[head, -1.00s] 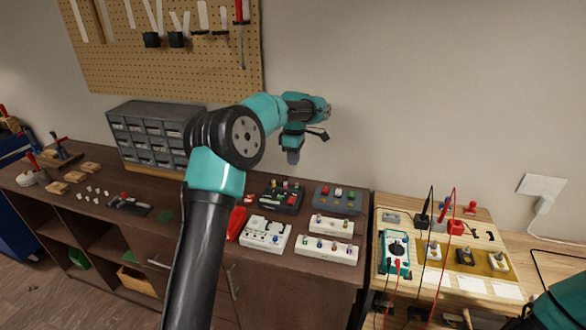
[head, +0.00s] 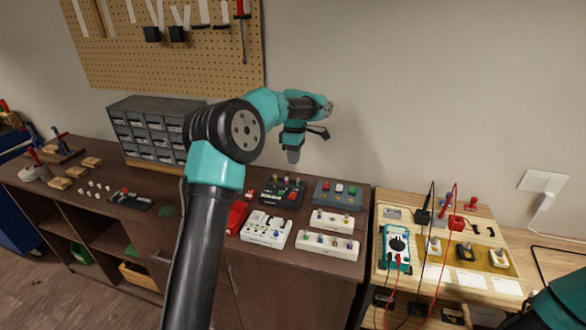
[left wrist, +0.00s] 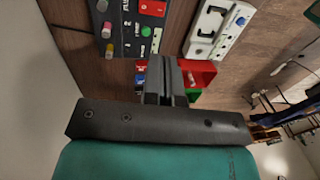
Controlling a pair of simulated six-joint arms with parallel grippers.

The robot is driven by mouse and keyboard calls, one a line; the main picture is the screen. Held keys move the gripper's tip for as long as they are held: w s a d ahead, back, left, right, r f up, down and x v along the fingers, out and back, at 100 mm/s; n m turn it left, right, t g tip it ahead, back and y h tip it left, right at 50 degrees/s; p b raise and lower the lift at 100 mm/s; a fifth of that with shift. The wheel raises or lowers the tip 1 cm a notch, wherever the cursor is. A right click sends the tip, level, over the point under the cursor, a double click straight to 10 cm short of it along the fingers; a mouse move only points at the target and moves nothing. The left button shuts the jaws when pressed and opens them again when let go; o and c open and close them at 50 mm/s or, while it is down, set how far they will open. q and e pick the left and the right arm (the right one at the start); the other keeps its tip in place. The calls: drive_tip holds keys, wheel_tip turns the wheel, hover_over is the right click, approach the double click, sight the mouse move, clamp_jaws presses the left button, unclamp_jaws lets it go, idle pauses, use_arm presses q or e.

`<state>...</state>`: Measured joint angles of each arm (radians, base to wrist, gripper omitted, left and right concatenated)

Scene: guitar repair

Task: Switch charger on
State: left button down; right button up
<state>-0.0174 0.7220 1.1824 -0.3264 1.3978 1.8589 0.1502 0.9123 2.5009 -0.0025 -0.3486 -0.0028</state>
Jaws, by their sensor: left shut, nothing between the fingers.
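I cannot tell for sure which thing is the charger. A white plug (head: 546,201) with a cable sits at a white wall outlet (head: 528,182) on the right. Several small units with round tops, among them a white one (head: 499,257), stand on the right-hand bench. My left gripper (head: 293,157) points down over the back of the dark bench, apart from everything. In the left wrist view its fingers (left wrist: 165,80) are shut and empty, above a red box (left wrist: 200,72) and a black pedal (left wrist: 130,25). My right gripper is out of view; only part of my right arm shows.
Pedals with coloured knobs, such as a white one (head: 266,229), crowd the dark bench (head: 325,269). A grey drawer cabinet (head: 150,128) stands behind. The wooden bench (head: 390,283) holds a teal multimeter (head: 397,252) with red and black leads.

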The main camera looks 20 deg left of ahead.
sight(292, 196)
use_arm(q)
drive_tip(key=f, duration=0.4)
drive_tip(key=s+f, duration=0.1)
drive_tip(key=f, duration=0.8)
drive_tip(key=shift+s+d, duration=0.15)
drive_tip(key=shift+s, duration=0.25)
